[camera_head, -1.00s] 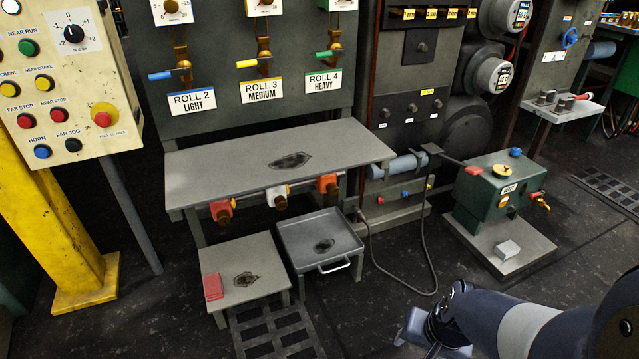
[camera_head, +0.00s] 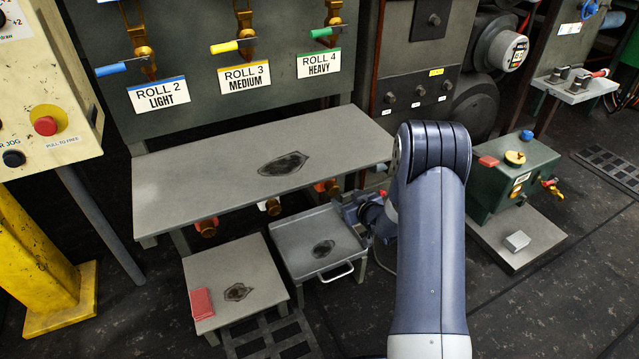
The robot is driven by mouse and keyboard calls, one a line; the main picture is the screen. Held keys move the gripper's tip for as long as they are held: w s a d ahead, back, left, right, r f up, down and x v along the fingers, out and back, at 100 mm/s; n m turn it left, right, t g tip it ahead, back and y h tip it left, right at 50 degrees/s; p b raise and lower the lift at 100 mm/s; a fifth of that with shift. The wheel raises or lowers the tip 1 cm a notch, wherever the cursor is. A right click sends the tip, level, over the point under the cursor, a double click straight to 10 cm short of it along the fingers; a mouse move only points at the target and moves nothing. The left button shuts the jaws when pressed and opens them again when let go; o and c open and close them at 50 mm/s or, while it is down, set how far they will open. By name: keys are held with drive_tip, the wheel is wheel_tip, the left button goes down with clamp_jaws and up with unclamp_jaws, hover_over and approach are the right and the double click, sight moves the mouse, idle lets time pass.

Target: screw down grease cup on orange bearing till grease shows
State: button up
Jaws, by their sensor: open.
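The orange bearing (camera_head: 327,186) sits under the front edge of the grey shelf, rightmost of the row of three. The white bearing (camera_head: 266,206) and the red bearing (camera_head: 207,227) are to its left. Only the lower parts of these show below the shelf, and the details of the orange one's grease cup are too small to tell. My gripper (camera_head: 356,213) is open, just right of and slightly below the orange bearing, apart from it as far as I can tell. My arm hides part of the gripper. No grease can be made out at the orange bearing.
The grey shelf (camera_head: 180,172) overhangs the bearings. A tray with a handle (camera_head: 290,228) stands below them, close under my gripper. A low table (camera_head: 200,262) with a red block (camera_head: 202,304) is to the left. A green pump box (camera_head: 500,180) stands to the right.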

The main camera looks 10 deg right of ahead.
sight(334, 190)
drive_tip(key=b+x, duration=0.3)
drive_tip(key=x, duration=0.6)
drive_tip(key=shift+w+a+f, duration=0.15)
drive_tip(key=shift+w+f, duration=0.05)
drive_tip(key=shift+w, duration=0.1)
drive_tip(key=shift+w+a+f+b, duration=0.1)
drive_tip(key=shift+w+a+b, duration=0.05)
drive_tip(key=shift+w+b, duration=0.3)
drive_tip(key=shift+c, duration=0.2)
drive_tip(key=c, duration=1)
drive_tip(key=shift+o, duration=0.2)
drive_tip(key=shift+p, duration=0.4)
